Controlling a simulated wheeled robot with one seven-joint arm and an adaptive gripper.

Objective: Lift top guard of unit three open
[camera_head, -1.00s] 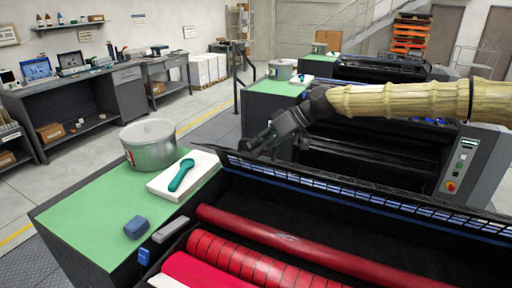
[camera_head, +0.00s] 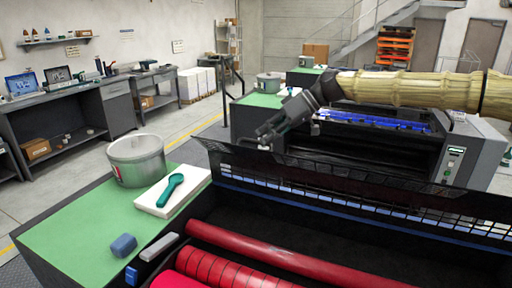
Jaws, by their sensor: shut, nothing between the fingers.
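The nearest ink unit has a black slotted top guard (camera_head: 350,190) along its far side. The guard stands tilted up behind the red rollers (camera_head: 290,260), and the inside of the unit is exposed. My gripper (camera_head: 266,134) is shut and empty, just beyond the guard's upper left edge. It overlaps that edge in the picture; I cannot tell whether it touches. My arm, in a ribbed tan sleeve, reaches in from the right. No unit number is readable.
Another ink unit (camera_head: 390,150) stands behind, with a control panel (camera_head: 452,160). Open floor lies to the left.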

